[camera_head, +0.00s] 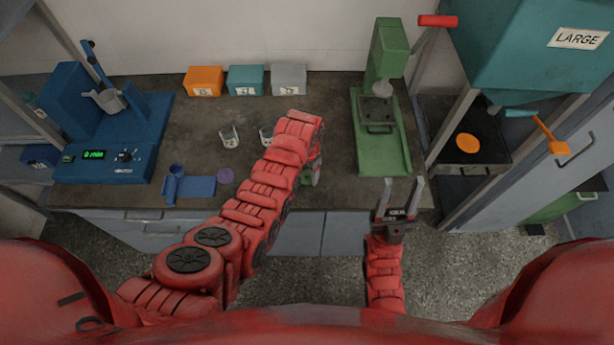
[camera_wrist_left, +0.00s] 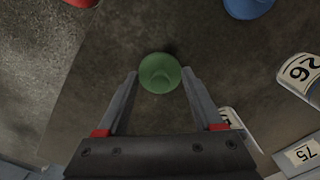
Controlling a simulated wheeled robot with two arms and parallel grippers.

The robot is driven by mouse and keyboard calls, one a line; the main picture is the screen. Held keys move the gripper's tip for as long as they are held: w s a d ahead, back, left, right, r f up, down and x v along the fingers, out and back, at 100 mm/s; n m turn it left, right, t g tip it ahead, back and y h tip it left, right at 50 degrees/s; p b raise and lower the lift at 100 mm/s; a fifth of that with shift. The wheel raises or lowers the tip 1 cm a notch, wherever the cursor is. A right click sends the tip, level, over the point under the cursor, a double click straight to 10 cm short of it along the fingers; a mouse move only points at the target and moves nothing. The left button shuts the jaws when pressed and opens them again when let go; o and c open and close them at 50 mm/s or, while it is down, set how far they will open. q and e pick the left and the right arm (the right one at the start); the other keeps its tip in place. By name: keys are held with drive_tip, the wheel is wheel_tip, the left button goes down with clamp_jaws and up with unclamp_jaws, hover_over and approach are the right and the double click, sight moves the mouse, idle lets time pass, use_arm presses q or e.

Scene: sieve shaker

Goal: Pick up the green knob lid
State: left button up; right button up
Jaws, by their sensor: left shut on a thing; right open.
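The green knob lid (camera_wrist_left: 159,72) is round with a raised knob and sits between the two fingertips of my left gripper (camera_wrist_left: 160,78) in the left wrist view. The fingers touch or nearly touch its two sides, and the gripper is shut on it. In the head view my left gripper (camera_head: 315,172) is near the front edge of the bench, mostly hidden by its own red arm. A bit of green shows beside it. I cannot tell whether the lid is clear of the surface. My right gripper (camera_head: 398,192) is open and empty, in front of the green press.
A blue machine (camera_head: 110,130) with a display stands at the left, and a green press (camera_head: 383,130) stands right of centre. Orange (camera_head: 203,82), teal (camera_head: 246,80) and grey (camera_head: 289,79) boxes line the back. A purple disc (camera_head: 225,176) and blue parts (camera_head: 190,186) lie near the front.

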use_arm(q)
drive_tip(key=c, duration=0.3)
drive_tip(key=shift+c, duration=0.2)
